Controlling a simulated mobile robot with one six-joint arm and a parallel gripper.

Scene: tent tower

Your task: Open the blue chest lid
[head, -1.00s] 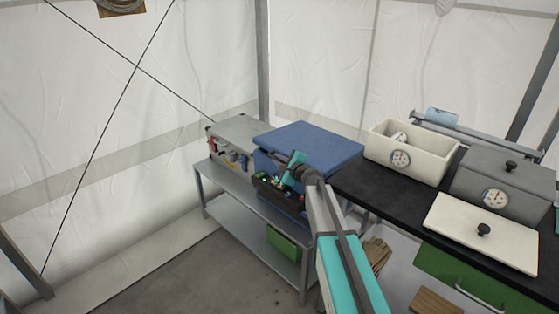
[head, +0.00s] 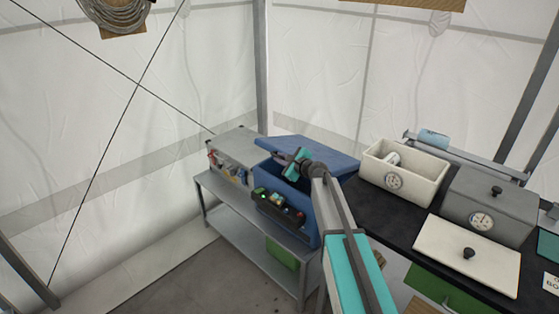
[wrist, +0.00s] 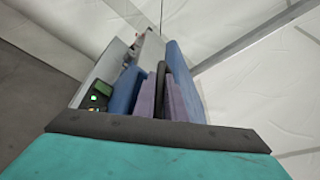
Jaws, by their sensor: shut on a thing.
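The blue chest (head: 302,223) stands on a grey metal bench, with a black front tray of small items. Its blue lid (head: 322,147) is partly raised, with a dark gap between lid and box. My gripper (head: 288,158) is at the lid's front edge. In the wrist view the two purplish fingers (wrist: 160,98) are shut on a dark handle (wrist: 161,78), beside the tilted blue lid (wrist: 182,80). The chest box (wrist: 126,90) shows to the left. My arm hides part of the chest's right side, and the inside is mostly in shadow.
A grey case (head: 238,148) sits left of the chest on the bench (head: 225,188). To the right, a black worktop (head: 385,211) holds a cream box (head: 424,171), a grey box (head: 470,209) and a loose cream lid (head: 450,248). The floor in front is clear.

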